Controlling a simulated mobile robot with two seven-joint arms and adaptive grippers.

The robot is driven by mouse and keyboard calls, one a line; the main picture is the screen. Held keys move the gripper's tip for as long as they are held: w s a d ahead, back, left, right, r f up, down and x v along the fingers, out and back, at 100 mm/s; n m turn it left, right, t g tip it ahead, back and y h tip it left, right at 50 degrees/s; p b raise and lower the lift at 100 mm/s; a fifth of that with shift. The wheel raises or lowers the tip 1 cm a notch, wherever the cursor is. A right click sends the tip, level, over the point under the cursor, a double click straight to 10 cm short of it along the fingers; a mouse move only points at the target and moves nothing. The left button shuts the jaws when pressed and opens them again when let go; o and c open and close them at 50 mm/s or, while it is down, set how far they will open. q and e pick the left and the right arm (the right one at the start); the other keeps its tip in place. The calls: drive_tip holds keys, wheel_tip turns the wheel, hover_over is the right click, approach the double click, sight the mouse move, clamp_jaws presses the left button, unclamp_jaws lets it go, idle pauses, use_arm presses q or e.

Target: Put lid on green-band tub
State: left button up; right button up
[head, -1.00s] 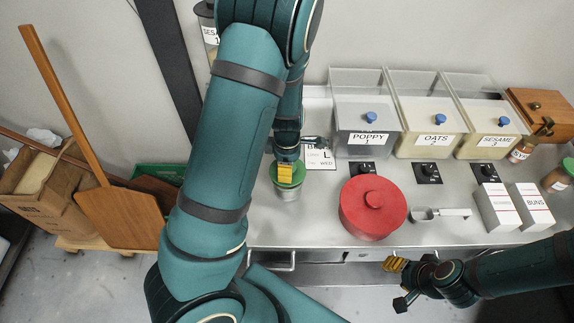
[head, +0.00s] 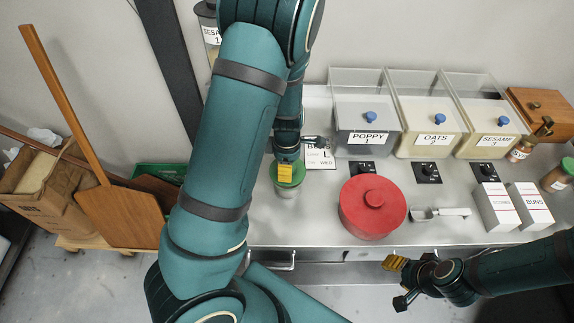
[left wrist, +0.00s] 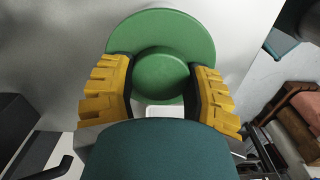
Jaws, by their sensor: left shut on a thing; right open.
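My left gripper (head: 286,163) is shut on the knob of a round green lid (head: 298,174). The left wrist view shows the lid (left wrist: 195,35) with its knob between the yellow finger pads of the left gripper (left wrist: 163,85). A pale tub (head: 290,193) stands on the steel counter directly below the lid. The lid hides the tub's top, and I cannot tell whether they touch. No green band can be made out on the tub. My right gripper (head: 396,281) is open and empty, in front of the counter at the lower right.
A red lidded pot (head: 372,208) stands right of the tub, with a metal scoop (head: 440,213) beyond it. Several clear bins, including POPPY (head: 367,140), line the back. White boxes (head: 497,208) stand at the right.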

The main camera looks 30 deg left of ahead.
use_arm(q)
drive_tip(key=shift+f+b, duration=0.7)
drive_tip(key=shift+f, duration=0.35)
drive_tip(key=o, duration=1.3)
drive_tip(key=shift+c, duration=0.2)
drive_tip(key=shift+r, duration=0.1)
drive_tip(key=shift+r+p, duration=0.7)
drive_tip(key=shift+r, duration=3.25)
